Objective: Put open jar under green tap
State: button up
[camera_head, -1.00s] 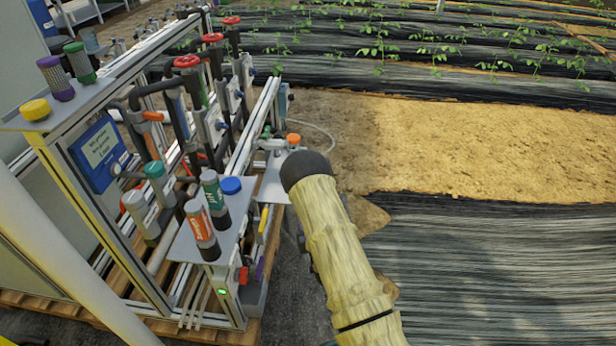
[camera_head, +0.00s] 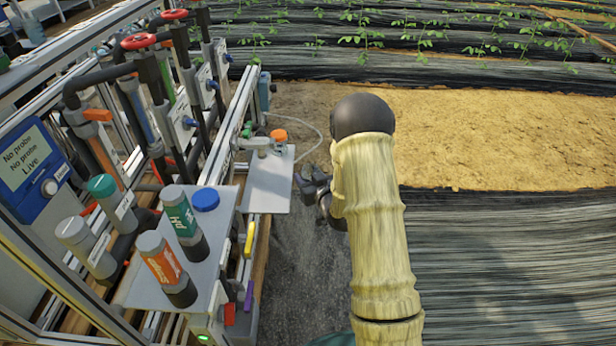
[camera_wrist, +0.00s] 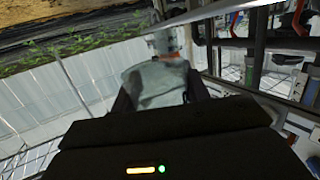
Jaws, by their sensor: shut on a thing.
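My gripper (camera_head: 314,180) is dark and partly hidden behind my arm in the head view, right of a small metal shelf. In the wrist view my gripper (camera_wrist: 160,96) is shut on a pale grey-green, see-through thing, likely the jar (camera_wrist: 155,82). Its mouth and contents cannot be made out. In the head view the jar is hidden. Small green parts (camera_head: 247,130) sit on the skid's rail, left of the orange cap; I cannot tell whether one is the green tap. The jar is apart from these parts in the head view.
The metal shelf (camera_head: 268,185) carries an orange cap (camera_head: 278,135) at its back. A nearer shelf (camera_head: 212,240) holds capped probes and a blue cap (camera_head: 206,199). Yellow (camera_head: 250,240) and purple (camera_head: 248,296) handles stick out below. Bare ground lies right of the skid.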

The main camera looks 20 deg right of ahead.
aim_at(265, 190)
jog(key=shift+s+a, duration=0.1)
jog(key=shift+s, duration=0.05)
jog(key=shift+a, duration=0.4)
jog(key=shift+w+a+f+b, duration=0.2)
jog(key=shift+w+a+f, duration=0.1)
jog(key=shift+a, duration=0.55)
jog(key=shift+w+a+f+b, duration=0.25)
jog(key=shift+w+a+f, duration=0.05)
jog(key=shift+a, duration=0.5)
jog(key=shift+w+a+f+b, duration=0.2)
jog(key=shift+w+a+f, duration=0.1)
jog(key=shift+a, duration=0.55)
jog(key=shift+w+a+f, duration=0.1)
jog(key=shift+w+a, duration=0.2)
jog(key=shift+a, duration=0.4)
jog(key=shift+w+a, duration=0.25)
jog(key=shift+a, duration=0.45)
jog(key=shift+w+a+f, duration=0.1)
jog(key=shift+w+a, duration=0.2)
jog(key=shift+a, duration=0.4)
jog(key=shift+w+a, duration=0.25)
jog(key=shift+a, duration=0.95)
jog(key=shift+f+b, duration=0.3)
jog(key=shift+b, duration=0.2)
jog(key=o, duration=1)
jog(key=shift+o, duration=0.2)
